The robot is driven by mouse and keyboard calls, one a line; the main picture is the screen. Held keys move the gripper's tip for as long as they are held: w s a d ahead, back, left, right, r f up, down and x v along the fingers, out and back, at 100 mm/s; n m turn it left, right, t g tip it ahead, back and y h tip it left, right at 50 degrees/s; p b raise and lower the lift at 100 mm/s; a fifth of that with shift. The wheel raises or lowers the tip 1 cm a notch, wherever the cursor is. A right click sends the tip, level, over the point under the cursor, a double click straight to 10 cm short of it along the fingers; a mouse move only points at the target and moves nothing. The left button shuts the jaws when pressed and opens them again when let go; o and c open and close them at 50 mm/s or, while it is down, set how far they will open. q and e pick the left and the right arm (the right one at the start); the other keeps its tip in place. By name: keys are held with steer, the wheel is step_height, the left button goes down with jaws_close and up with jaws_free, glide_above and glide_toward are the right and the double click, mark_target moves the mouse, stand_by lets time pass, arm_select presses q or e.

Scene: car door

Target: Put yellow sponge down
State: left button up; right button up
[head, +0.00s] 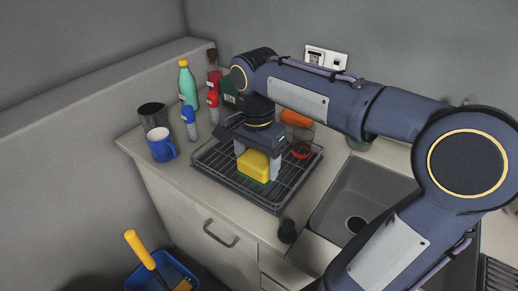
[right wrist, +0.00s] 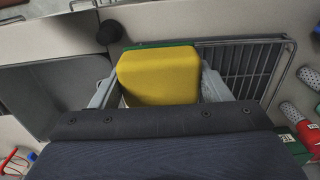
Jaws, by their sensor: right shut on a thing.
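A yellow sponge (head: 254,165) with a green underside is between the fingers of my right gripper (head: 257,162), over the dark wire dish rack (head: 223,174) on the counter. The right wrist view shows the sponge (right wrist: 160,75) with one finger against each side. My right gripper (right wrist: 160,85) is shut on it. The sponge is low, at about the height of the rack's floor; I cannot tell whether it touches the wires. My left gripper is not in view.
A blue mug (head: 161,146), a dark cup (head: 152,115), a green bottle (head: 187,84) and shakers (head: 190,124) stand left of the rack. A sink (head: 365,190) lies to the right. A small black object (head: 287,231) is at the counter's front edge.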

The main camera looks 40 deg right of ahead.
steer(key=w+d+f, duration=0.2)
steer(key=d+f, duration=0.1)
steer(key=w+d+f+p, duration=0.1)
steer(key=w+d+f, duration=0.2)
steer(key=d, duration=0.1)
steer(key=w+d+f+p, duration=0.1)
steer(key=w+d+f, duration=0.2)
steer(key=shift+w+d, duration=0.1)
steer(key=shift+d, duration=0.15)
steer(key=shift+w+d+f, duration=0.1)
steer(key=shift+d+f, duration=0.1)
steer(key=shift+f, duration=0.05)
step_height(320, 180, down, 3)
steer(key=shift+w+d+f, duration=0.1)
steer(key=shift+d+f, duration=0.05)
steer(key=shift+f, duration=0.15)
steer(key=shift+f, duration=0.15)
steer(key=o, duration=1)
steer(key=shift+c, duration=0.2)
